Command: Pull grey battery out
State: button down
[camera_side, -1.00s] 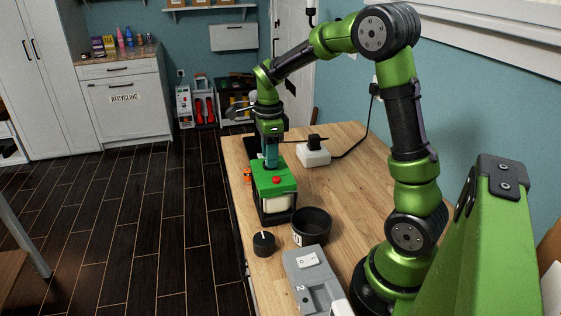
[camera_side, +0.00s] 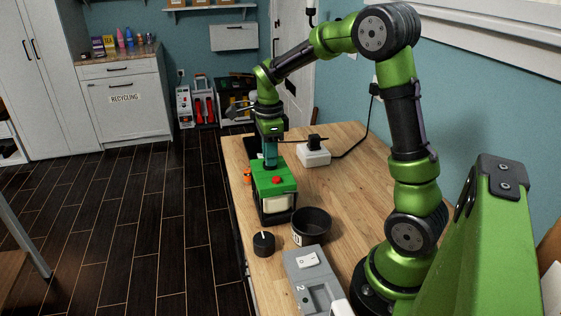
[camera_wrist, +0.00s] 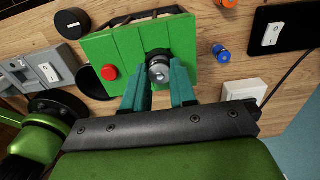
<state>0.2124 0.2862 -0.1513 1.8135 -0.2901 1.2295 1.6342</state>
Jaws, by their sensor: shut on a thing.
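A green box (camera_side: 273,179) with a red button (camera_side: 277,180) stands on the wooden table. In the wrist view the green box (camera_wrist: 125,52) has a dark round hole in its top. The grey battery (camera_wrist: 159,72) stands at that hole, with its round end showing. My gripper (camera_wrist: 160,80) has its two teal fingers closed around the battery, one on each side. In the side view my gripper (camera_side: 270,164) points down at the back of the box top, and the battery is hidden. How deep the battery sits cannot be told.
A black bowl (camera_side: 311,226), a black knob (camera_side: 264,243) and a grey switch box (camera_side: 312,277) stand nearer the camera. A white box (camera_side: 314,155) with a plug and cable is behind. Orange (camera_side: 247,176) and blue (camera_wrist: 222,53) small cylinders lie beside the green box.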

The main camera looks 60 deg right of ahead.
jog(key=shift+r, duration=0.15)
jog(key=shift+r, duration=4.15)
